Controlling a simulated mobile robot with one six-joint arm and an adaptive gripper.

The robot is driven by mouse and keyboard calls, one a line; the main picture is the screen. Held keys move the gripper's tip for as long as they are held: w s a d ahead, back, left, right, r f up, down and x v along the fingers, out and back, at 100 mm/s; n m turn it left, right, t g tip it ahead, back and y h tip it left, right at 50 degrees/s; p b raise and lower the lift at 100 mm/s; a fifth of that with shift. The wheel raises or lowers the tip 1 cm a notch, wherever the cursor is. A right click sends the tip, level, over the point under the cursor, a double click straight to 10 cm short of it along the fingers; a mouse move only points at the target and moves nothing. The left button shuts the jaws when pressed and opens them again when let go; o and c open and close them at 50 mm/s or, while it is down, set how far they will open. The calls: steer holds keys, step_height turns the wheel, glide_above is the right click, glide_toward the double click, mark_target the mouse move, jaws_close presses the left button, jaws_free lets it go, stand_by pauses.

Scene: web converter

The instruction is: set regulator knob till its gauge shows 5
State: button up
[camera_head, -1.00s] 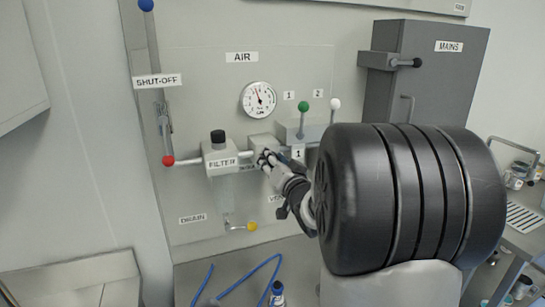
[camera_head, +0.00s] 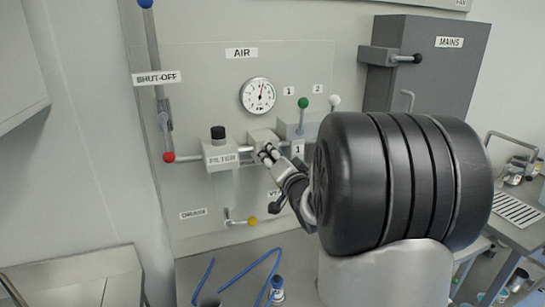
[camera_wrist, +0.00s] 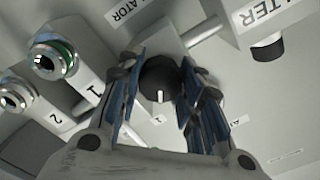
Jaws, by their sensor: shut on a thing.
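The regulator is a light block (camera_head: 262,137) on the air panel, right of the filter. Its dark round knob (camera_wrist: 160,82) with a white mark shows in the wrist view, between the two fingers. My gripper (camera_head: 267,153) is shut on this knob; it also fills the wrist view (camera_wrist: 160,95). In the head view the gripper hides the knob. The round white gauge (camera_head: 258,95) is above the regulator. Its needle points up and slightly right; the numbers are too small to read.
The filter (camera_head: 220,155) stands left of the regulator, and two valve levers, green-tipped (camera_head: 303,103) and white-tipped (camera_head: 334,101), stand to the right. A yellow drain handle (camera_head: 252,221) is below. The shut-off lever (camera_head: 160,80) is far left. A blue hose (camera_head: 240,274) lies below.

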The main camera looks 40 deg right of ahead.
steer(key=o, duration=1.1)
steer(key=v, duration=1.2)
steer(key=shift+r, duration=0.1)
